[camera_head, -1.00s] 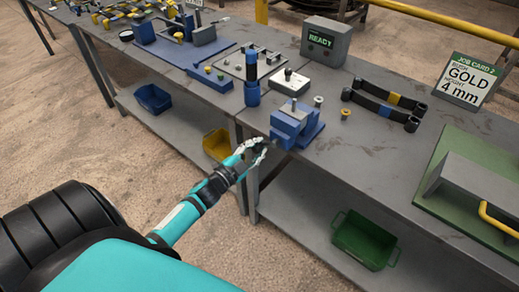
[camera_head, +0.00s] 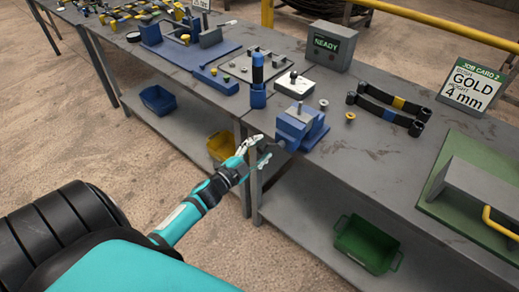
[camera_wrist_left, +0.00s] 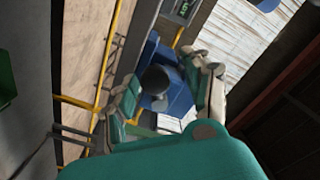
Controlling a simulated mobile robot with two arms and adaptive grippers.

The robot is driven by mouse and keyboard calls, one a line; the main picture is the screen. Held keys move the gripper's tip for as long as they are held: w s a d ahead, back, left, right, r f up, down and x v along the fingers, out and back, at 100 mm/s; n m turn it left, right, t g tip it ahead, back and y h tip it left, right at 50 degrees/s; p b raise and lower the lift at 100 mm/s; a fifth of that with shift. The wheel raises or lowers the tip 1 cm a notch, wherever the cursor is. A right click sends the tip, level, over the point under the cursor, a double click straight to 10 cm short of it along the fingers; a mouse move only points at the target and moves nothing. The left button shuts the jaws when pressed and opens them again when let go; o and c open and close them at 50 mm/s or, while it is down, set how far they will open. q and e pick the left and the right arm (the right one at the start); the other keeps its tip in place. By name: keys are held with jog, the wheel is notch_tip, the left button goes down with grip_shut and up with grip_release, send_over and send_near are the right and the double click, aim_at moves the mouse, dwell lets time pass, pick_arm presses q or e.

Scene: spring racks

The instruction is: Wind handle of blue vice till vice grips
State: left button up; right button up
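The blue vice (camera_head: 301,127) stands at the front edge of the bench, left of the brass and silver round pieces. Its dark handle end (camera_wrist_left: 155,80) shows in the left wrist view, in front of the blue body. My left gripper (camera_head: 264,150) is at the vice's front left, just off the bench edge. Its fingers are spread in the left wrist view (camera_wrist_left: 168,95), with the dark handle end between them and no clear contact. The handle is small and partly hidden in the head view. Whether the vice jaws grip anything cannot be told. My right gripper is not in view.
A blue post tool (camera_head: 257,85) and a white block (camera_head: 295,84) stand behind the vice. A green bin (camera_head: 366,243) sits on the lower shelf.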

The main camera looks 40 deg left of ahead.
pick_arm(q)
jog(key=shift+w+d, duration=0.1)
jog(key=shift+w, duration=0.05)
jog(key=s+a, duration=0.1)
jog(key=s, duration=1.1)
jog(key=s+d+f+n+g+y, duration=0.1)
jog(key=s+f+n+g, duration=0.15)
jog(key=f, duration=0.75)
jog(key=s+d+f+n+g, duration=0.2)
jog(key=s+f+g, duration=0.15)
jog(key=f, duration=0.75)
jog(key=s+d+f+n+g+y, duration=0.15)
jog(key=s+f, duration=0.25)
jog(key=f, duration=0.6)
jog(key=s+d+f+n+g, duration=0.1)
jog(key=s+d+f+g, duration=0.3)
jog(key=s+f, duration=0.3)
jog(key=s+d+f+n+g+h, duration=0.1)
jog(key=s+d+f+g, duration=0.3)
jog(key=s+f, duration=0.4)
jog(key=s+g, duration=0.1)
jog(key=s, duration=0.6)
jog(key=shift+s+d, duration=0.35)
jog(key=shift+s, duration=0.05)
